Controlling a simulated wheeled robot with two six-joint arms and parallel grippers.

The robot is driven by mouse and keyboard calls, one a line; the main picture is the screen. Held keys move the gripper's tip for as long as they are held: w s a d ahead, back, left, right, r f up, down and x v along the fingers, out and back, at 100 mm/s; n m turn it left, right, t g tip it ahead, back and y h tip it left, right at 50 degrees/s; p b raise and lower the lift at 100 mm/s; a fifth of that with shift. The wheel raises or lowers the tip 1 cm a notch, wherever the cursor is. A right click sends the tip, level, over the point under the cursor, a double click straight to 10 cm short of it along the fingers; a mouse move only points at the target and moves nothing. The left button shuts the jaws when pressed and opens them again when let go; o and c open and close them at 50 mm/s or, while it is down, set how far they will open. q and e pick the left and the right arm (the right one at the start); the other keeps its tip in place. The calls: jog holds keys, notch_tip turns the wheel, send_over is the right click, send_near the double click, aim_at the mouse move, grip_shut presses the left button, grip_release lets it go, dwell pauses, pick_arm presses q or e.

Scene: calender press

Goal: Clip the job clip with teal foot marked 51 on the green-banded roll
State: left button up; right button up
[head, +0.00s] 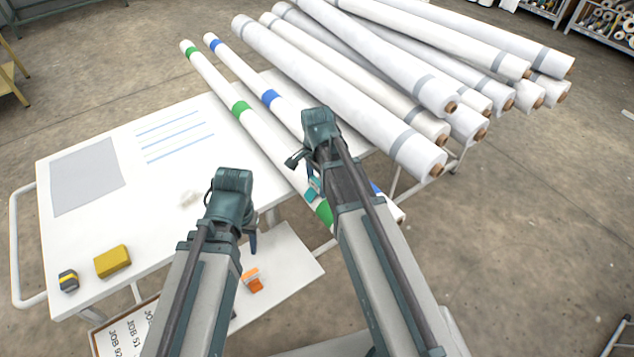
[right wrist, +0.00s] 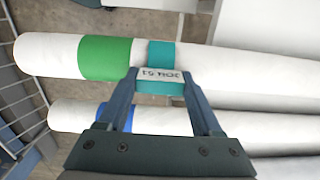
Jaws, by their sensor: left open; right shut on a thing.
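The green-banded roll (head: 265,138) is a long white roll lying slanted across the table, with several green bands. The teal job clip (head: 313,188) is in my right gripper (head: 311,176), near the roll's front end. In the right wrist view, the fingers (right wrist: 163,85) are shut on the clip (right wrist: 161,54), whose label reads JOB 51 upside down. It lies across the white part of the roll (right wrist: 55,54), just right of the green band (right wrist: 105,58). I cannot tell whether it grips the roll. My left gripper (head: 252,242) is open and empty, beyond the table's front edge.
A blue-banded roll (head: 240,68) lies parallel, close beside. Large white rolls (head: 350,90) are stacked at the back right. An orange clip (head: 252,280) sits on a low shelf (head: 292,268). A yellow block (head: 112,262) lies on the table (head: 150,220). A job board (head: 128,330) is in front.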

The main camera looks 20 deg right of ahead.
jog(key=o, duration=1.4)
jog(key=shift+r, duration=0.15)
jog(key=shift+r+p, duration=3.4)
jog(key=shift+p, duration=0.15)
jog(key=shift+s+a, duration=0.1)
jog(key=s+a+n, duration=0.3)
jog(key=s+n, duration=0.1)
jog(key=n, duration=0.2)
jog(key=s+a+n, duration=0.4)
jog(key=s+n, duration=0.1)
jog(key=n, duration=0.1)
jog(key=s+a+n+h, duration=0.1)
jog(key=s+a+n, duration=0.2)
jog(key=s+n, duration=0.2)
jog(key=shift+a+n, duration=0.15)
jog(key=shift+n, duration=0.25)
